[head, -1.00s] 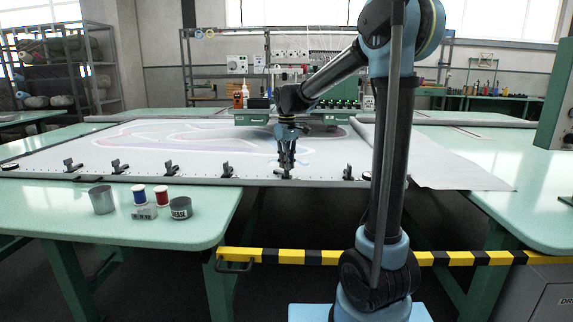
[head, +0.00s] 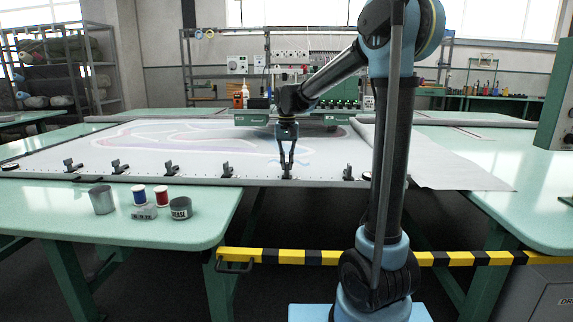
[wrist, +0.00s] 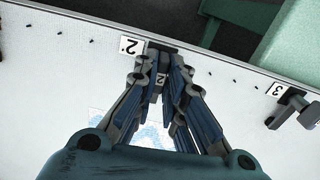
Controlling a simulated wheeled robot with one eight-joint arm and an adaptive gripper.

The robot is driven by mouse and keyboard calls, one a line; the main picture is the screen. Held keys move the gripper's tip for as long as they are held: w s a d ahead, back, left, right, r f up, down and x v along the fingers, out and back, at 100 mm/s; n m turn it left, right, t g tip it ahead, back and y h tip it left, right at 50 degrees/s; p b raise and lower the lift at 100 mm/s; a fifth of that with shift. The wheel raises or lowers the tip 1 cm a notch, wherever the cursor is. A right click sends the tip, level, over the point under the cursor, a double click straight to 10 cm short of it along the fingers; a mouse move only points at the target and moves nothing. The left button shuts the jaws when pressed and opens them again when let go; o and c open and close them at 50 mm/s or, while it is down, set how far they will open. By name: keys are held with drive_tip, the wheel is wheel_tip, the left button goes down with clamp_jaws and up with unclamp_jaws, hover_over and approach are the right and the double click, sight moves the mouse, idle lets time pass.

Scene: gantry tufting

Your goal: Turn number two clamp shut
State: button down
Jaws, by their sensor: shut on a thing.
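My gripper (wrist: 163,88) is shut on the lever, with a finger on each side. The lever points from the edge bar in toward the cloth, and the fingers hide part of it. In the head view my gripper (head: 287,170) reaches straight down to the near rail, where the fingers largely cover the clamp.
The number three clamp (wrist: 292,108) stands to the right in the wrist view. Other clamps (head: 171,168) line the rail in the head view. A metal cup (head: 102,199), thread spools (head: 161,195) and a grease tin (head: 181,208) stand on the left table. A striped barrier (head: 300,257) crosses in front.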

sight(287, 163)
drive_tip(key=shift+w+m, duration=0.1)
drive_tip(key=shift+m, duration=0.3)
drive_tip(key=c, duration=1.7)
unclamp_jaws()
drive_tip(key=shift+o, duration=0.2)
wheel_tip(287, 163, up, 12)
drive_tip(key=shift+f, duration=0.1)
